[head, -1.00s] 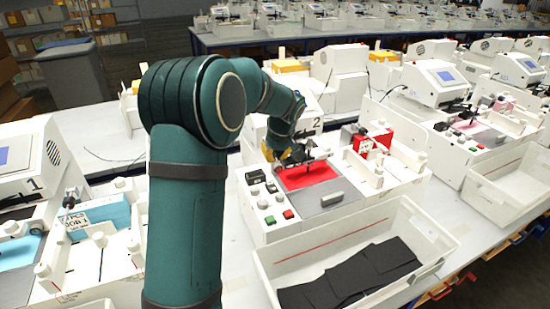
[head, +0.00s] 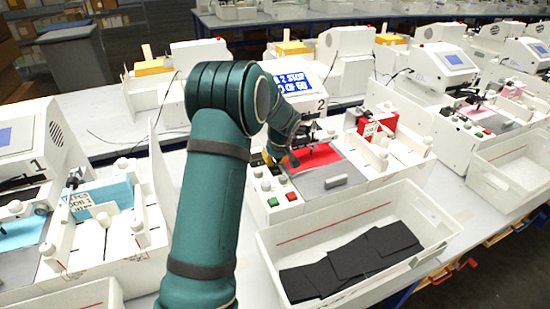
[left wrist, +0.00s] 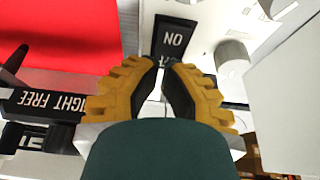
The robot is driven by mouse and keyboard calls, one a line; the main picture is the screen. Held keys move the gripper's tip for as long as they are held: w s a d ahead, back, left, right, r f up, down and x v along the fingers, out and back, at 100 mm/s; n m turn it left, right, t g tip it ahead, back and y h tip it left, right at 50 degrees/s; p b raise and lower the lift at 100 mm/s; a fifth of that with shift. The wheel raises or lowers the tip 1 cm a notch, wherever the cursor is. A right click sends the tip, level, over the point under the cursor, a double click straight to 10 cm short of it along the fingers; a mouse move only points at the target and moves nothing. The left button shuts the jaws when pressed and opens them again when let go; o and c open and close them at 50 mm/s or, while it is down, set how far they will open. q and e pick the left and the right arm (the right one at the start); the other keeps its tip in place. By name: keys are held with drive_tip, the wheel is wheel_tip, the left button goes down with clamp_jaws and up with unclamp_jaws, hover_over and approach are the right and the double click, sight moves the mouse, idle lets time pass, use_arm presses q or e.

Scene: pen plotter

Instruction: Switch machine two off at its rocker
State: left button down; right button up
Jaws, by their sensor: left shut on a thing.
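Machine two (head: 352,172) stands mid-picture in the head view, with a "2" on its housing, a lit blue screen (head: 292,83) with partly hidden text including "STOP", and a red sheet (head: 322,158) on its bed. My left gripper (head: 287,162) is low over the machine's left side, beside the red sheet. In the left wrist view, its yellow fingers (left wrist: 161,66) are close together at the near end of a black rocker plate (left wrist: 173,38) marked "ON". The fingers hide part of the rocker, and its tilt cannot be told. My right gripper is not in view.
Green (head: 273,202) and red (head: 292,196) buttons sit on the front panel. A white bin (head: 400,208) with black sheets stands in front.

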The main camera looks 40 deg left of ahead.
use_arm(q)
drive_tip(key=shift+a+f+h+p, duration=0.2)
drive_tip(key=shift+h+p, duration=0.3)
drive_tip(key=shift+p, duration=0.45)
drive_tip(key=shift+w+f+g, duration=0.1)
drive_tip(key=shift+f+g, duration=0.05)
drive_tip(key=shift+g, duration=0.15)
drive_tip(key=shift+f, duration=0.1)
drive_tip(key=shift+d, duration=0.1)
drive_tip(key=shift+d, duration=0.2)
drive_tip(key=shift+s+d+r, duration=0.35)
drive_tip(key=shift+s+d, duration=0.05)
